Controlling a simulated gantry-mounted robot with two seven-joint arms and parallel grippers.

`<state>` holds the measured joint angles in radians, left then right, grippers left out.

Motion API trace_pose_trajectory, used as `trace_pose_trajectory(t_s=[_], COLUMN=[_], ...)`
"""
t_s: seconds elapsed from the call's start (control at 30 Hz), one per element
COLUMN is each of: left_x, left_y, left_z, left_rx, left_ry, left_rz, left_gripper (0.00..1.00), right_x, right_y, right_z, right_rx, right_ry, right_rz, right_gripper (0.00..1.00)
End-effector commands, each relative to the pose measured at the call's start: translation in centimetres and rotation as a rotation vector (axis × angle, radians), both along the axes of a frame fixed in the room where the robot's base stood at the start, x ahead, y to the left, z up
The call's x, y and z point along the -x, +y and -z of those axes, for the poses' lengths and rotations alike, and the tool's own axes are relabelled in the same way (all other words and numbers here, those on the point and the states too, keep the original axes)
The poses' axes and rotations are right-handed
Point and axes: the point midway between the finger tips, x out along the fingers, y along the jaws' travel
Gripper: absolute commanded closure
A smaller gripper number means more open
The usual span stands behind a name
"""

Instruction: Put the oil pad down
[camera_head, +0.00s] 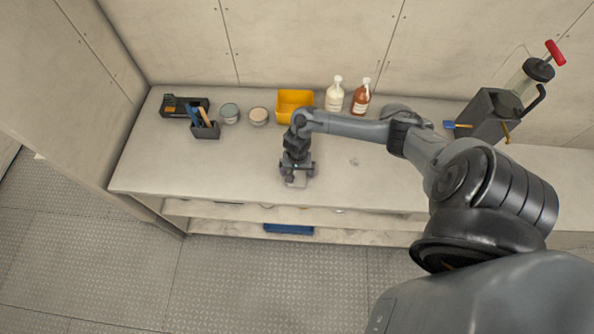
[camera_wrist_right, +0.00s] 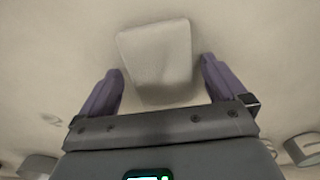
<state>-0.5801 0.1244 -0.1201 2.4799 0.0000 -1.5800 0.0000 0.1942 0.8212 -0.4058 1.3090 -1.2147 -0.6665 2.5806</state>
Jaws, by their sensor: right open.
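The oil pad (camera_wrist_right: 157,55) is a pale, off-white block with rounded edges. In the head view the pad (camera_head: 297,182) shows at the tip of my right gripper (camera_head: 296,174), over the front part of the bench top. In the right wrist view my right gripper (camera_wrist_right: 160,85) is open. Its two purple-grey fingers stand on either side of the pad's near end, with a gap visible on both sides. The pad looks to be lying on the bench surface. My left gripper is in neither view.
On the bench (camera_head: 230,165), a yellow bin (camera_head: 293,104) stands behind my right gripper. A cream bottle (camera_head: 334,96) and a brown bottle (camera_head: 361,98) stand right of it. The front left bench is clear.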

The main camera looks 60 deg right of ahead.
Motion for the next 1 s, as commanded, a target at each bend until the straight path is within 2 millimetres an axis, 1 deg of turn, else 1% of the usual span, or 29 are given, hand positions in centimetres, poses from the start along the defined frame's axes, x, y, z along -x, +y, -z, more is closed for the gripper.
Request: trace_pose_trajectory(t_s=[0.17,0.27,0.53,0.7,0.8,0.87,0.97,1.0], left_x=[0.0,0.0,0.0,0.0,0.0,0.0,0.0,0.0], left_y=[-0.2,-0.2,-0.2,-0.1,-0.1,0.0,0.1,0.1], left_z=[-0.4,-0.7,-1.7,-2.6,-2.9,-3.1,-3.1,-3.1], left_rx=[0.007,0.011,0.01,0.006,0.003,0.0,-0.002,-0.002], left_ry=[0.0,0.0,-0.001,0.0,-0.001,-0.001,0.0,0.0], left_rz=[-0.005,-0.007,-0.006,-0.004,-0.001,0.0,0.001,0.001], left_gripper=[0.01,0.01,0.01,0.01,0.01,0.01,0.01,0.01], right_x=[-0.1,-0.1,-0.1,-0.1,-0.1,-0.1,-0.4,-0.6], right_y=[0.0,-0.1,-0.1,-0.1,-0.1,0.3,1.8,2.8], right_z=[-1.5,-3.1,-8.2,-10.7,-11.6,-11.7,-11.4,-11.1], right_rx=[-0.001,0.001,0.003,0.002,0.002,-0.001,-0.009,-0.013], right_ry=[-0.002,-0.003,-0.003,-0.002,-0.002,-0.007,-0.035,-0.053], right_rz=[-0.001,-0.002,-0.002,-0.002,-0.003,-0.016,-0.08,-0.126], right_gripper=[0.02,0.02,0.02,0.02,0.02,0.02,0.02,0.02])
